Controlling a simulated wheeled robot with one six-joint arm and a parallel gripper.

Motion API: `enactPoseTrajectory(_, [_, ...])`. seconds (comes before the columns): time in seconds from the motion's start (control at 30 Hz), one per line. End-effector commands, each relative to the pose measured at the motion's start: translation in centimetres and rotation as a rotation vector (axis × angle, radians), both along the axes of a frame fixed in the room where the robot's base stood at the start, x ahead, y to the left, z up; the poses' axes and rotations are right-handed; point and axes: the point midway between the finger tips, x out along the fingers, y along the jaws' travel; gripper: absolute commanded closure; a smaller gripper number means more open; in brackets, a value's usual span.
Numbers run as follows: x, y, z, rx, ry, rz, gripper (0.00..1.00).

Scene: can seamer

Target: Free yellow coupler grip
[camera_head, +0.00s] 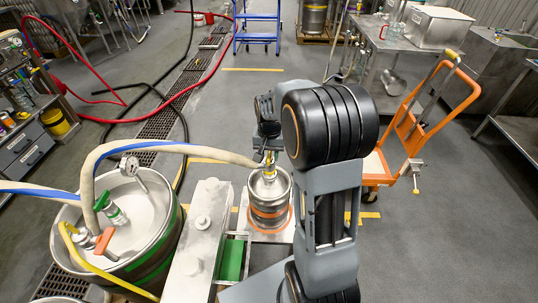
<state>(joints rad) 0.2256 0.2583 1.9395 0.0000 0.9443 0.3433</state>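A small steel keg (269,193) with an orange band stands upright on a light plate at the centre. A small yellow piece (269,158), which looks like the yellow coupler grip, stands on its top where a pale hose (215,151) arrives. My gripper (268,152) points down at this yellow piece from above. The fingers are too small and partly hidden, so I cannot tell whether they are apart or closed on it. My dark wrist hides what lies behind it.
A large keg (150,215) at the left carries a gauge, a green coupler (115,214) and an orange-red handle (104,240). A metal housing (200,240) stands between the kegs. An orange hand truck (410,135) stands at the right.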

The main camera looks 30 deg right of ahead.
Motion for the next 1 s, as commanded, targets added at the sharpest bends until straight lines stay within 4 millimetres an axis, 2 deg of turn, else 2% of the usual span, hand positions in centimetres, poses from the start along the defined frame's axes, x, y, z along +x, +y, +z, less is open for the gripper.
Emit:
enactPoseTrajectory(0.37, [0.01, -0.01, -0.30, -0.001, -0.001, 0.000, 0.64])
enactPoseTrajectory(0.73, [0.01, -0.01, -0.29, -0.001, -0.001, 0.000, 0.99])
enactPoseTrajectory(1.0, [-0.01, -0.04, -0.16, 0.000, 0.000, 0.046, 1.00])
